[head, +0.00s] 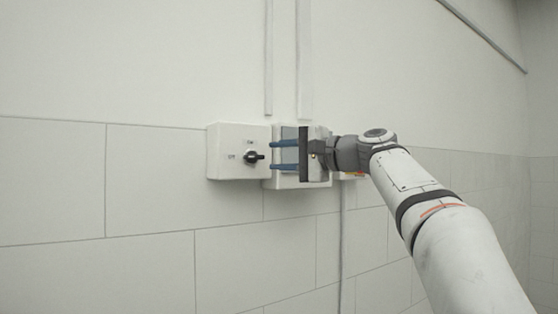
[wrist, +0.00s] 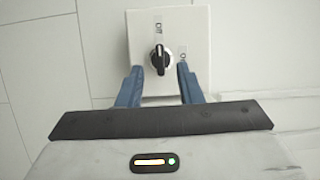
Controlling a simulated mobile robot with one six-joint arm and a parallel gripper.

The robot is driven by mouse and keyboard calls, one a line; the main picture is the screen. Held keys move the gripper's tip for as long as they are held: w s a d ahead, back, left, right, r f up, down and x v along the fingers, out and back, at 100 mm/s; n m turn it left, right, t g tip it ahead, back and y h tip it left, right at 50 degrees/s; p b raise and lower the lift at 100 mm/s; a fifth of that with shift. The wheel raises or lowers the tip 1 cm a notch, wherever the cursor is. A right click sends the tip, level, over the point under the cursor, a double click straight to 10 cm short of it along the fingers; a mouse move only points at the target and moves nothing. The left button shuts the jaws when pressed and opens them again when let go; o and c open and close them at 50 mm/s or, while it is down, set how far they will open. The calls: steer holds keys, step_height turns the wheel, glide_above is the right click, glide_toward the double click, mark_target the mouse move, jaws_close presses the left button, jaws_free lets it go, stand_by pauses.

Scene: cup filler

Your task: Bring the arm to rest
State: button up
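My gripper (head: 271,155) is open, its two blue fingers apart and pointing left in the head view. Its fingertips are just right of a black rotary knob (head: 252,157) on a white switch box (head: 226,166). In the wrist view the knob (wrist: 158,58) has a pale pointer and sits upright on the box (wrist: 196,25). There the open gripper (wrist: 159,70) has one fingertip either side of the knob's lower end, without visible contact. How far the fingertips are from the box face I cannot tell. My arm reaches in from the lower right.
A second box (head: 287,182) is fixed to the wall right of the switch box, partly hidden by my gripper. Vertical conduits (head: 304,70) run up the wall, and a cable (head: 341,250) hangs below. The tiled wall at left (head: 100,180) is clear.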

steer(key=s+d+f+g+h, duration=0.1)
steer(key=s+d+f+h, duration=0.15)
steer(key=f, duration=0.55)
steer(key=s+d+f+n+h, duration=0.1)
steer(key=s+f+h, duration=0.25)
steer(key=f, duration=0.45)
steer(key=s+d+f+g+h, duration=0.15)
steer(key=s+f, duration=0.25)
steer(key=f, duration=0.5)
steer(key=s+d+f+n+g+h, duration=0.2)
steer(key=s+d+f, duration=0.3)
steer(key=s+f, duration=0.5)
steer(key=s+d+f+n+g+h, duration=0.2)
steer(key=s+d+f+n+h, duration=0.1)
steer(key=s+f, duration=0.8)
step_height(320, 180, down, 4)
steer(key=shift+d+f+n+h, duration=0.1)
steer(key=shift+d+n+h, duration=0.2)
steer(key=shift+d+h, duration=0.75)
steer(key=shift+s+a, duration=0.1)
steer(key=shift+a, duration=0.1)
